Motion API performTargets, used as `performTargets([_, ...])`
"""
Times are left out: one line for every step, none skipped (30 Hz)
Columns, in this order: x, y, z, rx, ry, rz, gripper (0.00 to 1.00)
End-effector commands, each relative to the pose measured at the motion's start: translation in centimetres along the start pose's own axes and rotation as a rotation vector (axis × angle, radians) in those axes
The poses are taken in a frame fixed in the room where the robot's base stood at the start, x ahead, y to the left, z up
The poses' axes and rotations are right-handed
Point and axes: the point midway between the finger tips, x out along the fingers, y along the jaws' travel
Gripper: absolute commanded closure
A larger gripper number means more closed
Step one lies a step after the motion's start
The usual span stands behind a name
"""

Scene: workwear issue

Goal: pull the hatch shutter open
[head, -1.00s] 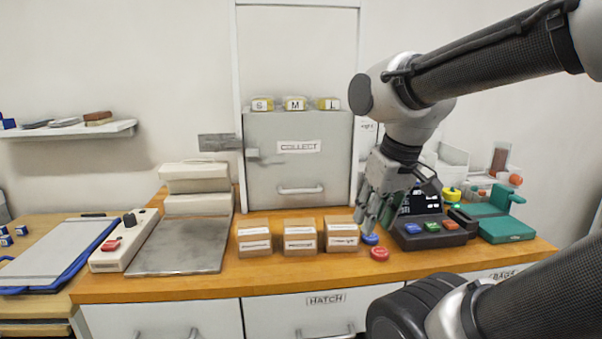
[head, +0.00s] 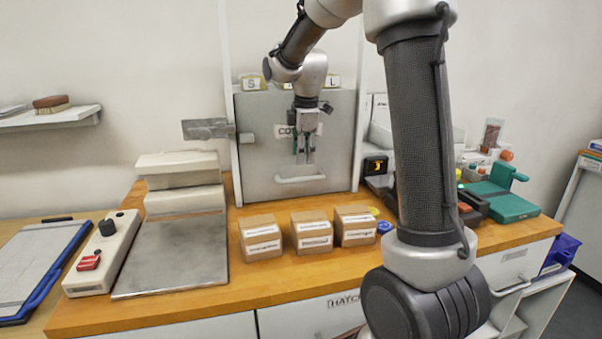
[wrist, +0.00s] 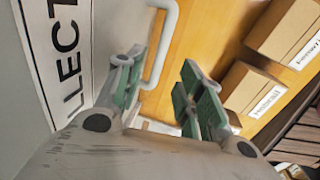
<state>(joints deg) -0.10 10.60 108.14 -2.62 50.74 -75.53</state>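The grey hatch shutter (head: 262,152) stands upright at the back of the counter, its lower edge down near the counter top. Its pale bar handle (head: 300,180) is near the bottom; the handle also shows in the wrist view (wrist: 163,45). My gripper (head: 305,158) points down in front of the shutter, just above the handle, and covers part of the COLLECT label. In the wrist view my gripper (wrist: 160,85) has its green-padded fingers apart with nothing between them. The handle lies beyond the left finger, and I cannot tell whether they touch.
Several cardboard boxes (head: 311,233) stand in a row on the wooden counter (head: 270,284) in front of the shutter. A grey metal plate (head: 175,260) lies to the left. A metal latch plate (head: 208,128) juts from the frame's left side. Teal equipment (head: 510,202) is at right.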

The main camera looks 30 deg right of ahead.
Motion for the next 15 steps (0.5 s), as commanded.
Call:
performTargets([0.1,0.0,0.0,-0.022,0.000,0.000,0.63])
performTargets([0.3,0.0,0.0,-0.030,0.000,0.000,0.63])
performTargets([0.7,0.0,0.0,-0.037,0.000,-0.001,0.63])
performTargets([1.0,-0.1,0.0,-0.039,-0.001,-0.002,0.63])
performTargets([1.4,-0.1,0.0,-0.039,-0.001,-0.003,0.63])
performTargets([2.1,-0.1,0.0,-0.038,-0.001,-0.003,0.63])
performTargets([2.6,-0.1,0.0,-0.038,-0.001,-0.004,0.63])
performTargets([3.2,-0.1,0.0,-0.037,-0.001,-0.005,0.63])
performTargets([3.9,-0.1,0.0,-0.037,-0.001,-0.004,0.63])
performTargets([4.4,-0.1,0.1,-0.036,-0.001,-0.004,0.63])
performTargets([4.9,-0.1,0.1,-0.036,-0.001,-0.004,0.63])
performTargets([5.5,-0.2,0.1,-0.036,-0.001,-0.005,0.63])
performTargets([5.9,-0.1,0.1,-0.036,-0.001,-0.003,0.63])
performTargets([6.3,-0.1,0.0,-0.035,-0.001,-0.003,0.63])
performTargets([6.8,-0.1,0.0,-0.035,-0.001,-0.003,0.63])
